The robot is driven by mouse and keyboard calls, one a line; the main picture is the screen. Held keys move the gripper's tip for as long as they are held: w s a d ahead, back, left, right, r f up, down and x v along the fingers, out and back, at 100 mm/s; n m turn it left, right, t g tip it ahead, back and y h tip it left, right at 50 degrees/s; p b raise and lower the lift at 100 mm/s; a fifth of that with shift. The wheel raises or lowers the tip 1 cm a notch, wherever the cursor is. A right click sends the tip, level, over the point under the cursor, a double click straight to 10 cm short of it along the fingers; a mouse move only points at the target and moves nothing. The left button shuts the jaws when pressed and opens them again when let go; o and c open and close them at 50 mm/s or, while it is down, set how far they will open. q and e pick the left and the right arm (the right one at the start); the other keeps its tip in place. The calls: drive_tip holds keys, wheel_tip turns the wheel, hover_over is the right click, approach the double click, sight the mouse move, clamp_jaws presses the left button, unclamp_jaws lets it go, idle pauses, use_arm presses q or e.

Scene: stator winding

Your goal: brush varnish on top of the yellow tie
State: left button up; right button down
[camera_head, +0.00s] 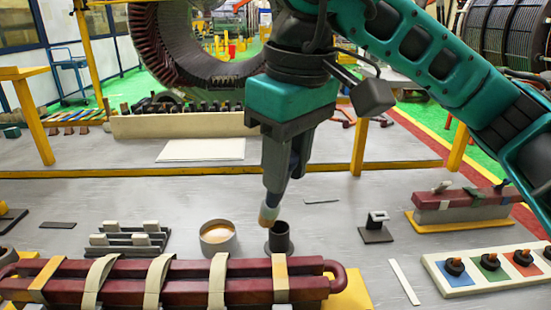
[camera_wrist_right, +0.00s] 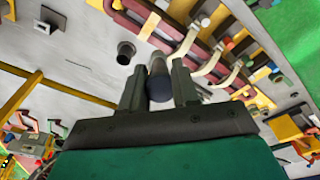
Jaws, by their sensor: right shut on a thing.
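My right gripper (camera_head: 275,185) points down above the bench, shut on a brush (camera_head: 268,213). The brush's pale tip hangs just left of a dark cup's mouth in the head view. In the right wrist view the brush (camera_wrist_right: 159,88) sits between the two fingers (camera_wrist_right: 157,78). A dark red coil (camera_head: 185,291) lies across the front. A yellow tie (camera_head: 280,279) wraps its right end, and another yellowish tie (camera_head: 42,280) wraps its left part. Several cream ties lie between them. A round pot (camera_head: 218,244) of amber varnish stands behind the coil.
The dark cup (camera_head: 279,239) stands right of the pot; it also shows in the right wrist view (camera_wrist_right: 126,53). A grey slotted block (camera_head: 127,241) is at left. A small grey stand (camera_head: 376,228) and a white board with coloured squares (camera_head: 490,268) are at right.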

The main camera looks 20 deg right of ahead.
drive_tip(key=shift+s+f, duration=0.1)
drive_tip(key=shift+f, duration=0.7)
wheel_tip(320, 180, down, 3)
drive_tip(key=shift+f+b, duration=0.15)
drive_tip(key=shift+b, duration=0.4)
